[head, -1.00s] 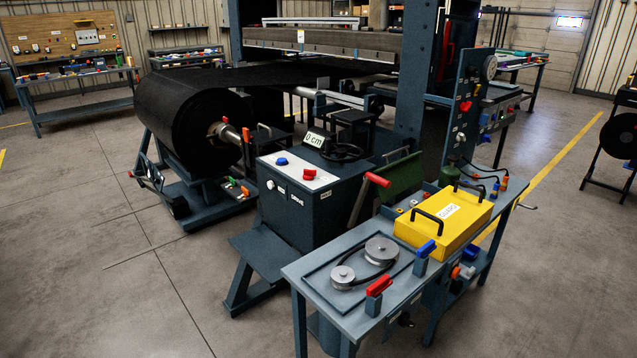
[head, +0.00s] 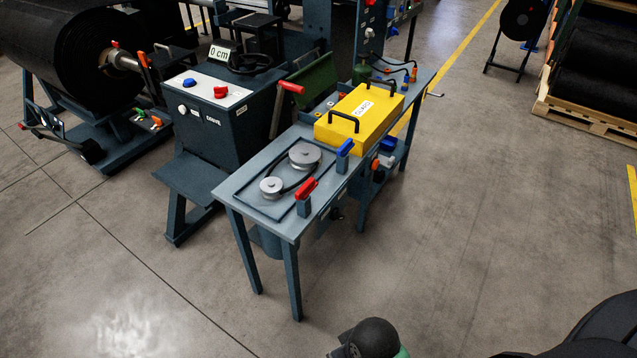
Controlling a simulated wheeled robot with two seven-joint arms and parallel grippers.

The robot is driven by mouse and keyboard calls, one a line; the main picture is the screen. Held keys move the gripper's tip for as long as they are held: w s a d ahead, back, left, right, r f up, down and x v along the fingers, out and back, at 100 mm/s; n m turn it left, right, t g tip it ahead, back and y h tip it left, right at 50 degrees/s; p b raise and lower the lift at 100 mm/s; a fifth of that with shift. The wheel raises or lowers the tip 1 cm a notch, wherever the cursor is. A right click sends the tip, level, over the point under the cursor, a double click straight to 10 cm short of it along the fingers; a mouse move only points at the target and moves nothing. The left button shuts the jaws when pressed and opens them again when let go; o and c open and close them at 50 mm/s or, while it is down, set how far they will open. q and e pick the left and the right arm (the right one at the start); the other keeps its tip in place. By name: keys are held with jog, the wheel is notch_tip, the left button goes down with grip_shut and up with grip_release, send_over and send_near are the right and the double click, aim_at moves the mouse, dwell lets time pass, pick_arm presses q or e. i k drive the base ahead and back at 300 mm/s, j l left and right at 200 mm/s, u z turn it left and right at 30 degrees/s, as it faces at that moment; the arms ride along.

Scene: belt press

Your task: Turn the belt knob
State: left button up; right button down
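A dark drive cabinet (head: 213,130) stands left of the middle, with a slanted light panel on top. The panel carries a blue button (head: 190,83) and a red button (head: 220,92). A small white knob (head: 182,109) is on the cabinet's front face, beside the DRIVE label. I see no knob clearly marked as the belt knob. On the bench, a black belt runs around a large grey pulley (head: 305,155) and a small grey pulley (head: 271,186). Neither of my grippers is in view; only dark arm parts show at the bottom edge.
The grey-blue bench (head: 262,222) also bears a yellow guard box (head: 360,120), a red handle (head: 306,188) and a blue handle (head: 345,148). A black roll (head: 75,60) stands at upper left. A pallet (head: 585,118) is at upper right. Floor in front is clear.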

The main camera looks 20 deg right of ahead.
aim_at(336, 214)
jog(key=k+l+z, duration=0.15)
jog(key=l, duration=0.45)
jog(key=l+z, duration=0.1)
jog(key=l, duration=0.45)
jog(key=k+l+z, duration=0.15)
jog(key=l, duration=0.45)
jog(key=i, duration=0.05)
